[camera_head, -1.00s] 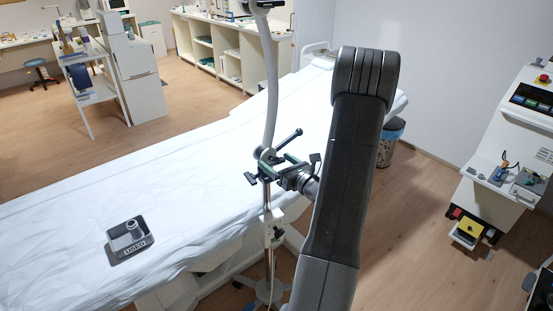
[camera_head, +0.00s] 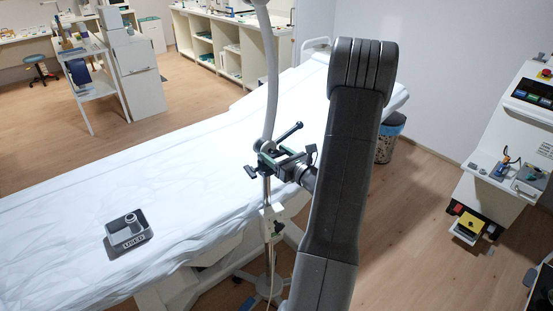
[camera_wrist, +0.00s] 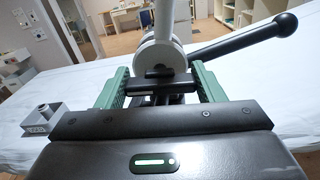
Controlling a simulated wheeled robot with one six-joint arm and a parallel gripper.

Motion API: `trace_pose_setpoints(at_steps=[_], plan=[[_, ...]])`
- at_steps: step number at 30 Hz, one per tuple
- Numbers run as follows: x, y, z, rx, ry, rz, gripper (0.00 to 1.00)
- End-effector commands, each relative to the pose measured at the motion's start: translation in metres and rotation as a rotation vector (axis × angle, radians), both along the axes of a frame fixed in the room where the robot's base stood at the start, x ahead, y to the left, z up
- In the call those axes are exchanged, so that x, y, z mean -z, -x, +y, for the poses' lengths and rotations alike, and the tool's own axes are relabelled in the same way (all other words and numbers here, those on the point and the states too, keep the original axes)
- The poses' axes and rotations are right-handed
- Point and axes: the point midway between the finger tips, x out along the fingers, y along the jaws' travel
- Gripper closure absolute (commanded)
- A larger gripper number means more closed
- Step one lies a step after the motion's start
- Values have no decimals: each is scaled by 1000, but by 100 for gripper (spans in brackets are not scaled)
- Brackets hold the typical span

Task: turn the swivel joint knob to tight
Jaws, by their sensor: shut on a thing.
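The swivel joint (camera_wrist: 158,52) is a pale grey stack of discs on a stand pole beside the couch. It also shows in the head view (camera_head: 266,147). A long black lever with a rounded end (camera_wrist: 245,40) sticks out from it to the upper right. My gripper (camera_wrist: 160,84) is at the joint, with one green finger on each side. It is shut on the dark knob (camera_wrist: 160,73) in front of the discs. The knob is partly hidden between the fingers, and no tight mark is readable. In the head view my gripper (camera_head: 277,162) is at the pole.
The couch (camera_head: 180,185) with a white cover lies behind the pole. A grey tray (camera_head: 129,243) with a round part in it sits on the couch. A bin (camera_head: 388,140) and a control cart (camera_head: 505,150) stand to the right. Open floor lies between.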

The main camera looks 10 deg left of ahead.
Motion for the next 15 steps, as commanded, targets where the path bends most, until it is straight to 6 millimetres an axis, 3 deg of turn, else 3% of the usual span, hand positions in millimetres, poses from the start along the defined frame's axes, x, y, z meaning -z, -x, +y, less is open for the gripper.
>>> trace_pose_setpoints(at_steps=[15], plan=[[0, 0, 0, 0, 64, -87, 61]])
